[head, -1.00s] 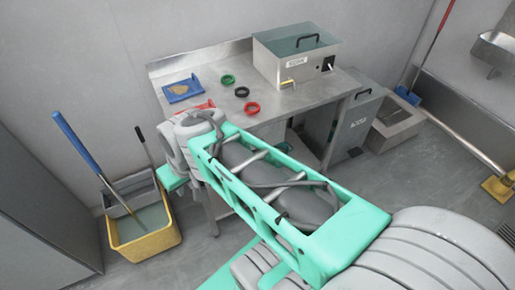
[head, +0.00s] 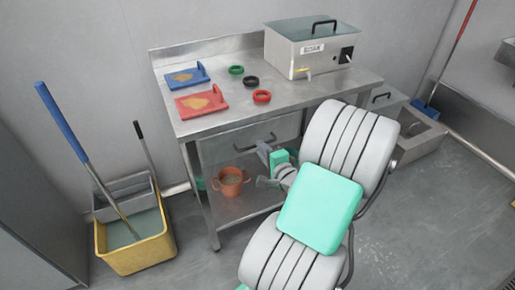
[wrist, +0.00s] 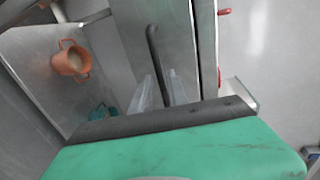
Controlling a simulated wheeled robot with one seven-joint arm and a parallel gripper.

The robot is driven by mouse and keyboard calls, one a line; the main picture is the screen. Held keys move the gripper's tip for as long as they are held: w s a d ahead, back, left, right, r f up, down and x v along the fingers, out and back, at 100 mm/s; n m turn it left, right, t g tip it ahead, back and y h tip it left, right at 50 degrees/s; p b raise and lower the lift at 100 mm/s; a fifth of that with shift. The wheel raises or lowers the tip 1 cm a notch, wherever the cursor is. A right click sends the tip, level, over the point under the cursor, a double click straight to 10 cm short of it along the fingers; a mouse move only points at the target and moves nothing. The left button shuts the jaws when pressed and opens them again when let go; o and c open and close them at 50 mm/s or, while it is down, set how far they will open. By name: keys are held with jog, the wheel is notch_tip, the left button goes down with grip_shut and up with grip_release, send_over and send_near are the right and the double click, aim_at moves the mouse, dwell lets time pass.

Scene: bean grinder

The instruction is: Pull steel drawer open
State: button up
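The steel drawer (head: 235,147) is under the tabletop, and its front looks closed. Its dark bar handle (head: 257,143) shows on the front, and the handle also crosses the wrist view (wrist: 154,48). My gripper (head: 264,166) is in front of the drawer, near the right part of the handle. In the wrist view its pale, see-through fingers (wrist: 160,88) are apart, with the handle's near end seeming to lie between them. I cannot tell whether they touch it. The dark palm edge hides the end of the handle.
The steel table (head: 205,125) bears a blue board (head: 187,77), a red board (head: 200,103), several rings and a steel grinder box (head: 310,50). An orange pot (head: 231,182) stands on the lower shelf. A yellow mop bucket (head: 135,252) is at left.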

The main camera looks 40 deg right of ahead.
jog(key=x, duration=0.3)
jog(key=shift+w, duration=0.25)
jog(key=shift+c, duration=0.3)
grip_shut()
dwell(0.8)
